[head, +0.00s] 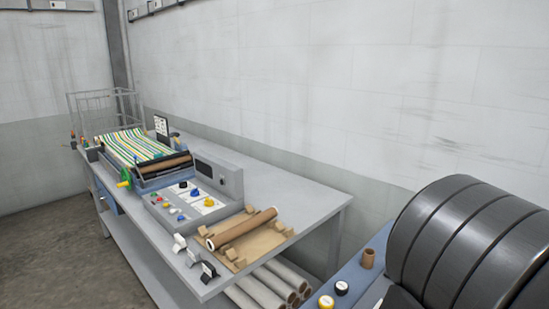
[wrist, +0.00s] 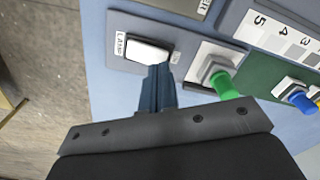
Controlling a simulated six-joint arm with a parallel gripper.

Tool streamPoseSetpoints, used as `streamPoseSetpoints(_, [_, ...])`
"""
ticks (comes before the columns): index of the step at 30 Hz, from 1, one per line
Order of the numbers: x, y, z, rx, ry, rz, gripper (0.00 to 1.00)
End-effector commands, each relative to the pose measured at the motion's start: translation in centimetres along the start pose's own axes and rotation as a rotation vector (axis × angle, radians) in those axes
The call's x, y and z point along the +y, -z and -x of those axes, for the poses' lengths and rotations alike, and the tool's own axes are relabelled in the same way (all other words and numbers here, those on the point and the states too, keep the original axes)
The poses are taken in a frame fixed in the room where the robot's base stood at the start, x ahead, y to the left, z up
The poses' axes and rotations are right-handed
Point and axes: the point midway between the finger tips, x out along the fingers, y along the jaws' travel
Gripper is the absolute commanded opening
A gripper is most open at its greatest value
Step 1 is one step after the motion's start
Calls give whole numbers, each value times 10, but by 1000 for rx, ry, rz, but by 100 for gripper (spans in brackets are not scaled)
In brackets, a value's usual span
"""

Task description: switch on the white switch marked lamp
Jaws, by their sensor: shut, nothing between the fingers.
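The white rocker switch (wrist: 148,51) sits in a dark frame at the upper middle of the wrist view. A small label reading "Lamp" (wrist: 121,44) is beside its left end. My gripper (wrist: 160,70) shows with its blue-grey fingers shut together and nothing between them. The fingertips are at the lower right edge of the switch and overlap it slightly in the picture. I cannot tell whether they touch it, or which way the rocker is set. I cannot pick out the gripper or the lamp switch in the head view.
Right of the switch are a green knob (wrist: 224,84) and a blue button (wrist: 300,100). In the head view, a grey bench (head: 290,196) holds a press with striped cloth (head: 137,146) and a control panel. A large dark ribbed cylinder (head: 470,240) fills the right.

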Motion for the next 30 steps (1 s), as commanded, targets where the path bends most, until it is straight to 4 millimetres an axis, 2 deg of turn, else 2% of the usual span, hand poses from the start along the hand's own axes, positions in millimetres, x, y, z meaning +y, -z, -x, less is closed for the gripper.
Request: streamPoseSetpoints(30, [0, 0, -16, -1, -1, 0, 0])
